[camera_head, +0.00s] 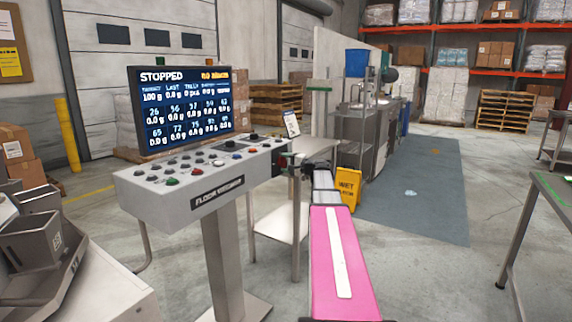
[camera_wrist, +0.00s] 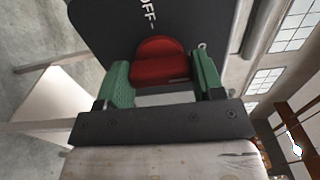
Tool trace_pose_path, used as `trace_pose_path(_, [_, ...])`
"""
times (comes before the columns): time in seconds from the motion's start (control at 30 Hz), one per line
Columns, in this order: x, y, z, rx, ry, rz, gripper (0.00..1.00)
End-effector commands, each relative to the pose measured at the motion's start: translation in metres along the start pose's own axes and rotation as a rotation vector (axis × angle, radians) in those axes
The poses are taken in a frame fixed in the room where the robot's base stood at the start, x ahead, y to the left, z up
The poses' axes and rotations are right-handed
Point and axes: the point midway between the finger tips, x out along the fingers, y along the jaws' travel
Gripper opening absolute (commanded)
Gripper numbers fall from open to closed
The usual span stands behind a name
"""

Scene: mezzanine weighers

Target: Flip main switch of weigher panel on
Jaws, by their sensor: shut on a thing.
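The weigher panel (camera_head: 190,182) is a grey console on a post, with several buttons on its sloped top. Its screen (camera_head: 183,105) reads "STOPPED". In the wrist view, the red main switch (camera_wrist: 160,62) sits on a dark plate (camera_wrist: 112,28) with the word "OFF" beside it. My gripper (camera_wrist: 162,78) has its green fingers closed on either side of the red switch. In the head view, my gripper (camera_head: 289,160) is at the right end of the panel, and the red switch is hidden there.
A small steel table (camera_head: 277,222) with a tablet stands just behind the panel. A yellow wet-floor sign (camera_head: 348,188) stands beyond my arm. Grey bins (camera_head: 32,240) are at the left. A steel table (camera_head: 552,190) is at the right; the grey mat (camera_head: 415,200) between is mostly clear.

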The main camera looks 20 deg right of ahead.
Motion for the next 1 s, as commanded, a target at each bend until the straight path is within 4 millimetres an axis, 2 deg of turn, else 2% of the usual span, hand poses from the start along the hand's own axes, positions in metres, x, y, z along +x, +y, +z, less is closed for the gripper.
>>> trace_pose_path(0.17, [-0.001,0.001,0.0,0.003,0.0,0.001,0.38])
trace_pose_path(0.2, [-0.001,0.001,0.0,0.003,0.0,0.001,0.71])
trace_pose_path(0.27, [-0.001,0.001,0.0,0.003,0.0,0.001,0.87])
trace_pose_path(0.53, [-0.001,0.0,0.0,0.001,0.0,0.0,0.87])
trace_pose_path(0.67, [-0.009,0.0,0.0,0.001,0.001,0.0,0.87])
trace_pose_path(1.0, [-0.069,0.001,0.001,0.001,0.003,0.001,0.87])
